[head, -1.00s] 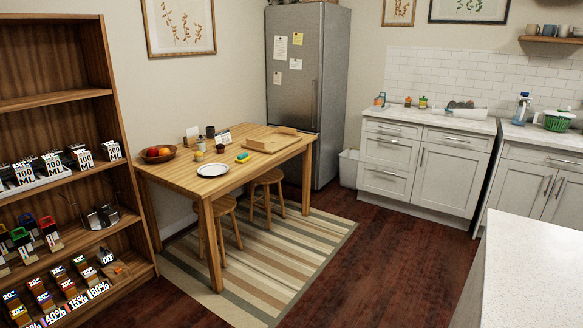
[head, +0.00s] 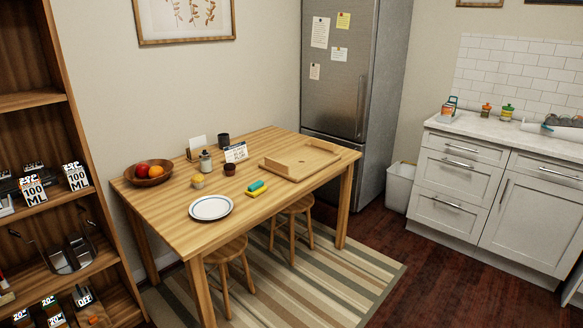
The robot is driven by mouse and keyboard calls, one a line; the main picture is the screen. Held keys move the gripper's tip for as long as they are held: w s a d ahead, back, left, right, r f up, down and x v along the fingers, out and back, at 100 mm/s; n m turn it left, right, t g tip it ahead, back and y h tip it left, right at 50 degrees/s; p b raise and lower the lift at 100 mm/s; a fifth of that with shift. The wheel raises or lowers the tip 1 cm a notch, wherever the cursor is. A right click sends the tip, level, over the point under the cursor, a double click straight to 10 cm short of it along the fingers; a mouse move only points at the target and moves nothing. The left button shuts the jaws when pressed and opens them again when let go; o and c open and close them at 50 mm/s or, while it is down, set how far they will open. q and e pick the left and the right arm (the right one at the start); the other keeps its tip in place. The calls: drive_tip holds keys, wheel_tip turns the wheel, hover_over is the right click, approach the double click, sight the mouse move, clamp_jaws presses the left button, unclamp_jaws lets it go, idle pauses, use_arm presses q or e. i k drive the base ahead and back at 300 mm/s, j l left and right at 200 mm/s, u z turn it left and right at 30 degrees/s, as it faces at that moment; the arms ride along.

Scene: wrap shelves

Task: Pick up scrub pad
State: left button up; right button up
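The scrub pad (head: 257,188) is a small yellow and green block on the wooden table (head: 175,209). It lies near the table's front edge, to the right of a white plate (head: 211,208) with a dark rim and in front of a wooden tray (head: 328,152). The yellow and green parts look like two pieces or two layers; I cannot tell which at this size. Neither of my grippers is in view.
The table also bears a fruit bowl (head: 149,172), small jars and cards. Stools (head: 230,252) stand under its front edge, on a striped rug (head: 340,286). A shelf (head: 32,98) is at left, a fridge (head: 355,85) behind. Dark floor is open at right.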

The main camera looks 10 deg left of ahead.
sight(254, 189)
drive_tip(key=i+u, duration=0.1)
drive_tip(key=i, duration=0.9)
drive_tip(key=i+l+u, duration=0.1)
drive_tip(key=i, duration=0.85)
drive_tip(key=l, duration=0.1)
